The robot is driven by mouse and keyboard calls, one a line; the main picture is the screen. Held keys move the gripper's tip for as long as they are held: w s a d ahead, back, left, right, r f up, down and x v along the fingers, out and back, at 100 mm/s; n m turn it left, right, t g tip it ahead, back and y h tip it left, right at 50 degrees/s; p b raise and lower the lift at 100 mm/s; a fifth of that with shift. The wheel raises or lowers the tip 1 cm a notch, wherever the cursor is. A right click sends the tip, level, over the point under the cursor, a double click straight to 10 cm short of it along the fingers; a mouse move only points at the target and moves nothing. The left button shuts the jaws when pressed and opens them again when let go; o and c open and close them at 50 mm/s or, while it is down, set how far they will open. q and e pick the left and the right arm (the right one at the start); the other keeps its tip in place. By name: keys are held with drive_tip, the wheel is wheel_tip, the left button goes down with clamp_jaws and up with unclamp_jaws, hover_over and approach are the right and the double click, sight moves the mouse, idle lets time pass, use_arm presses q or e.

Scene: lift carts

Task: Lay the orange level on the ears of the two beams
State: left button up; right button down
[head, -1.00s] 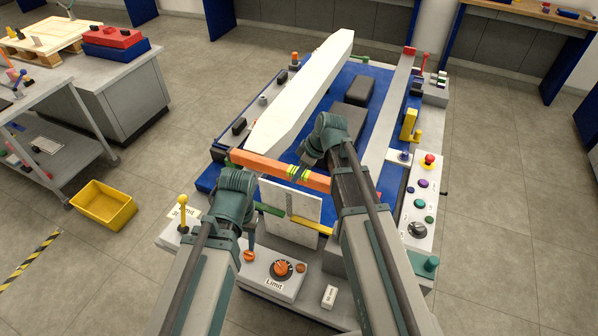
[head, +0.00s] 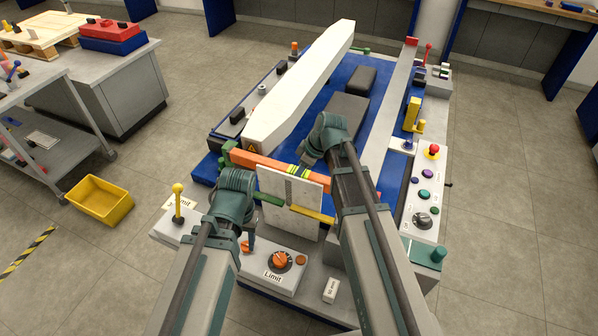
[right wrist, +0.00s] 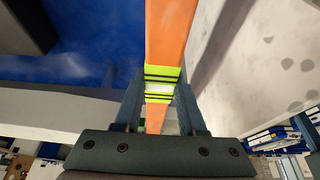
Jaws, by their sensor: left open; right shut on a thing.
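The orange level (head: 262,162) has a yellow-green band at its middle and runs roughly across the near end of the cart. My right gripper (head: 305,171) is shut on the level at that band. In the right wrist view the level (right wrist: 170,35) passes between its fingers. A long white beam (head: 298,85) and a narrower grey beam (head: 388,115) run away along the cart. A green piece (head: 227,149) shows by the level's left end; I cannot tell whether they touch. The ears are not clearly recognisable. My left gripper (head: 246,230) is open, low at the near left, its tips partly hidden.
A pale upright plate (head: 290,206) with green and yellow bars stands just before the level. A yellow bin (head: 99,199) lies on the floor at left.

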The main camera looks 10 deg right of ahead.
drive_tip(key=shift+f+b, duration=0.6)
idle(0.3)
drive_tip(key=shift+c, duration=2)
unclamp_jaws()
drive_tip(key=shift+r, duration=0.15)
drive_tip(key=p+v, duration=1.2)
drive_tip(key=v, duration=0.1)
drive_tip(key=shift+s+d+r+p, duration=0.15)
drive_tip(key=shift+d+r+p, duration=0.05)
drive_tip(key=shift+p, duration=0.15)
